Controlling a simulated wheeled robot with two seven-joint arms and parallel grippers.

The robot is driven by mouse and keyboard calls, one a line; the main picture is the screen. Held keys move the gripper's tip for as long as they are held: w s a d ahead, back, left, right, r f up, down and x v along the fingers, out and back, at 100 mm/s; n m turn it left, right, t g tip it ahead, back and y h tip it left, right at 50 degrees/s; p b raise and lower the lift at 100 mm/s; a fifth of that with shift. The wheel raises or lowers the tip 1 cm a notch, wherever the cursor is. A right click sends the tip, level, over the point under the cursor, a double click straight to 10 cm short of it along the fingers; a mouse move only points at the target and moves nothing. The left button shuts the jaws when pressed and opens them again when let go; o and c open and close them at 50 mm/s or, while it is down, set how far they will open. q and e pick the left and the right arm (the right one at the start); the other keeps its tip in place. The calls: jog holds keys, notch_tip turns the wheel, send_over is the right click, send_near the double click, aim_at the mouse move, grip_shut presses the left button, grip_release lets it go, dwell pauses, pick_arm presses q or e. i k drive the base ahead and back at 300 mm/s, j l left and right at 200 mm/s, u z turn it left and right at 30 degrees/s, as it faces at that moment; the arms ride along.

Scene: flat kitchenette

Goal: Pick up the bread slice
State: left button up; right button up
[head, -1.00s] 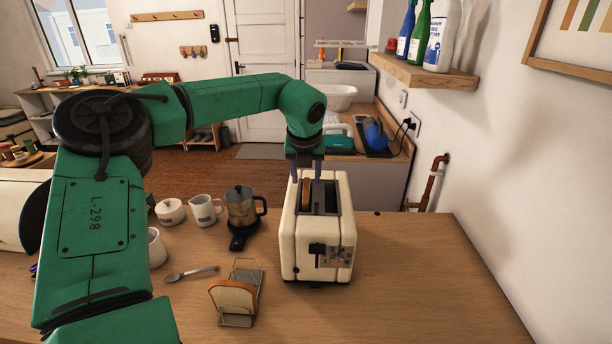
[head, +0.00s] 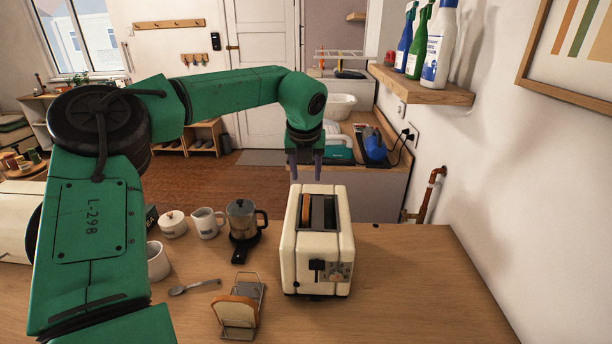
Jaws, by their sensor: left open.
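A bread slice (head: 236,312) stands in a small wire rack (head: 260,294) at the front of the counter. Another bread slice (head: 306,206) shows its brown crust in the left slot of the cream toaster (head: 317,250). My left gripper (head: 305,172) is open, pointing down just behind and above the toaster's far end. Nothing shows between its fingers. It is apart from both slices. My right gripper is not in view.

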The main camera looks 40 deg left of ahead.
aim_at(232, 307)
jog(key=k+l, duration=1.2)
jog(key=l, duration=0.15)
